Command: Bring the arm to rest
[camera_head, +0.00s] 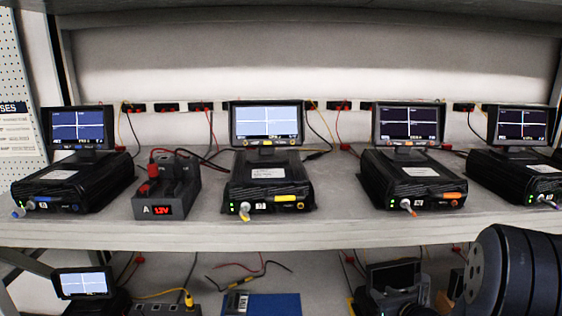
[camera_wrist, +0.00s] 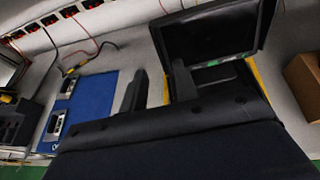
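My arm (camera_head: 515,275) shows as a thick black jointed link at the lower right of the head view, in front of the racks. My gripper (camera_wrist: 159,72) shows in the wrist view with its two dark fingers apart and a gap of bare shelf between them. I see nothing held between the fingers. A unit with a dark screen (camera_wrist: 212,36) stands just beyond and to the right of the fingers; whether a finger touches it I cannot tell. In the head view I cannot clearly make out the gripper.
The upper shelf (camera_head: 340,228) holds several black units with lit screens and a charger-like box (camera_head: 166,195). The lower shelf has a blue mat (camera_head: 262,304), loose cables and a lit-screen unit (camera_head: 83,284). A brown box (camera_wrist: 304,82) stands right in the wrist view.

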